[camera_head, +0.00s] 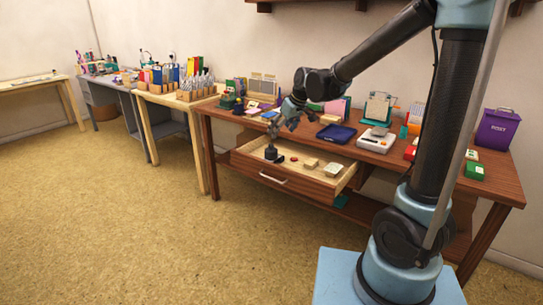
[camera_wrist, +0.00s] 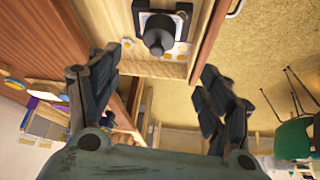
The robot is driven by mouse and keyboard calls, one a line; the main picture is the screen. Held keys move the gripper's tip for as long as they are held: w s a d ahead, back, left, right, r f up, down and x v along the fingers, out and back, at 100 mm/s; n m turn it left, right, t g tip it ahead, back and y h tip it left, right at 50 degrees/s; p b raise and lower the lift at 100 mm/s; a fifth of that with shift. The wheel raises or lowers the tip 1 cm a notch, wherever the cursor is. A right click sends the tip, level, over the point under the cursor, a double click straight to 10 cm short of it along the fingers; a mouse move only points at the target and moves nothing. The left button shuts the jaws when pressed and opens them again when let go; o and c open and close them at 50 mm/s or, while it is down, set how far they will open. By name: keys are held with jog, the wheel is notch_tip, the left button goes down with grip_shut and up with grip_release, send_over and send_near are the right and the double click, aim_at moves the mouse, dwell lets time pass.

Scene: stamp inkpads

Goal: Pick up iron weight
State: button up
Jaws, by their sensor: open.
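A dark object that looks like the iron weight (camera_head: 271,153), with a knob on top, stands upright in the left part of the open drawer (camera_head: 318,184). In the wrist view the weight (camera_wrist: 158,36) appears at the top centre, beyond and between my fingertips, with a dark square shape around it. My gripper (camera_head: 276,129) is just above the weight in the head view. In the wrist view my gripper (camera_wrist: 160,70) has its two fingers spread wide, with nothing between them. The fingers are apart from the weight.
The drawer also holds a small red item (camera_head: 294,159), a wooden block (camera_head: 311,163) and a pale stack (camera_head: 333,170). Above it, the desk (camera_head: 350,152) carries a blue inkpad (camera_head: 336,134), a white scale (camera_head: 376,141) and a purple bin (camera_head: 497,129). The floor in front is clear.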

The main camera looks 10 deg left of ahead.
aim_at(273, 146)
jog(key=x, duration=0.9)
jog(key=shift+f, duration=0.2)
jog(key=shift+x, duration=2.55)
jog(key=shift+w+d, duration=0.15)
grip_shut()
